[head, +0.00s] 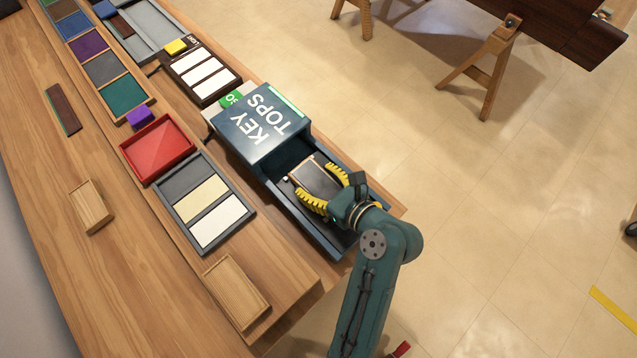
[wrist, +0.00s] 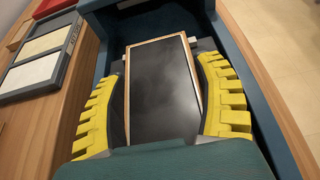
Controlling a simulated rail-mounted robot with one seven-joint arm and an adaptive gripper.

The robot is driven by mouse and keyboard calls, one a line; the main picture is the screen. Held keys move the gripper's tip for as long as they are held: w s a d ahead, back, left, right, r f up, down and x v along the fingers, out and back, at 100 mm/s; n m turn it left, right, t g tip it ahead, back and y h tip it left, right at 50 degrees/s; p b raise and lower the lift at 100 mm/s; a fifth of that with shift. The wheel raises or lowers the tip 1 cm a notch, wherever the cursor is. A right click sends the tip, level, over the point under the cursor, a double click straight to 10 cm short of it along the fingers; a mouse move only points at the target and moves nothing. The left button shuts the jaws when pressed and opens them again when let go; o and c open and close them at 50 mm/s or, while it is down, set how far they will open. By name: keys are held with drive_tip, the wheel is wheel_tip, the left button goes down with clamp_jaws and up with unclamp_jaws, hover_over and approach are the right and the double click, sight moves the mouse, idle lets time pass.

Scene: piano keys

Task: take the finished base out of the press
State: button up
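The press (head: 262,125) is a dark blue box labelled KEY TOPS, with an open blue tray (head: 330,246) reaching out from its front. The base (head: 316,180), a rectangular plate with a dark top and light wood edges, lies in the tray in front of the box. My gripper (head: 325,190) is over the tray with one yellow ribbed finger along each long side of the base. In the wrist view the base (wrist: 162,90) sits between both fingers, which are very close to its edges. I cannot tell whether they press on it.
Left of the press are a grey tray (head: 216,188) with dark, cream and white sections, a red tray (head: 160,150) and a rack of white key tops (head: 206,78). Wooden blocks (head: 237,291) lie on the bench. The tray walls stand close around my fingers.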

drive_tip(key=c, duration=0.4)
drive_tip(key=shift+o, duration=0.2)
